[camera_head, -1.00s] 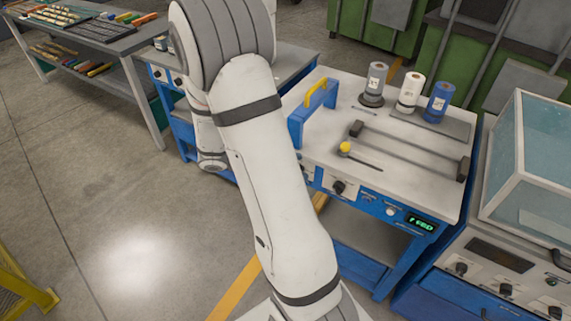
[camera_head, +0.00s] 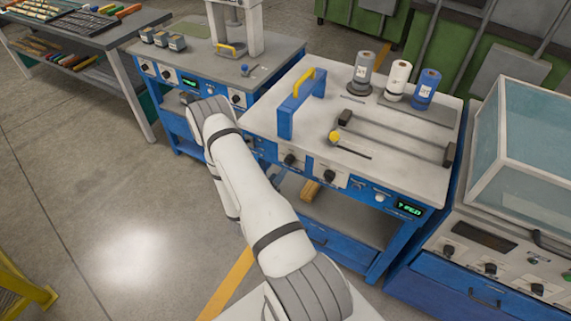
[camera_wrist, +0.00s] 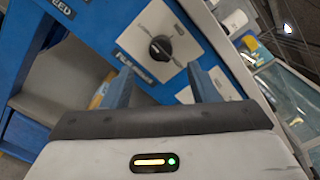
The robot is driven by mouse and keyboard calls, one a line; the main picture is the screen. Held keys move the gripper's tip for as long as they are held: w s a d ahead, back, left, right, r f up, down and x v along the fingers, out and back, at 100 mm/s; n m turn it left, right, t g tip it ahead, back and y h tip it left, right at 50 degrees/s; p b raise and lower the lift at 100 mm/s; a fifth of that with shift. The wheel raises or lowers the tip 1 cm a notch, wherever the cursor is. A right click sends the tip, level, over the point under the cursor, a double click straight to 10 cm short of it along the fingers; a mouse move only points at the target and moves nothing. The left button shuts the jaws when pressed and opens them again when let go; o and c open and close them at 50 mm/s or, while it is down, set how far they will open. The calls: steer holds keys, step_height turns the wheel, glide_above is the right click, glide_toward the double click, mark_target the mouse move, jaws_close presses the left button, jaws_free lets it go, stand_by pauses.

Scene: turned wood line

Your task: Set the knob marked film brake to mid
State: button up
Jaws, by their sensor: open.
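The knob shows beyond and between the fingertips, with nothing held. In the head view, white plates on the middle bench's blue front carry dark knobs (camera_head: 290,160) and (camera_head: 330,181). I cannot read which is marked film brake. My arm hides my gripper there.
The middle bench (camera_head: 400,180) has a yellow-handled blue frame (camera_head: 298,103), rolls (camera_head: 427,90) and a green display (camera_head: 409,209). A glass-sided box (camera_head: 533,140) stands on the right bench. Another blue bench (camera_head: 270,60) stands to the left. The floor in front is clear.

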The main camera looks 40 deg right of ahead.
mark_target(288, 163)
steer(key=p+x, duration=0.1)
steer(key=x, duration=0.5)
steer(key=shift+w+d+p, duration=0.15)
steer(key=shift+d+p, duration=0.15)
steer(key=shift+d, duration=0.1)
steer(key=shift+c, duration=0.5)
steer(key=c, duration=0.9)
steer(key=shift+f+m+b, duration=0.1)
steer(key=shift+m+b, duration=0.2)
steer(key=shift+b, duration=0.2)
steer(key=m+b, duration=1.7)
steer(key=b, duration=0.2)
steer(key=shift+b, duration=0.35)
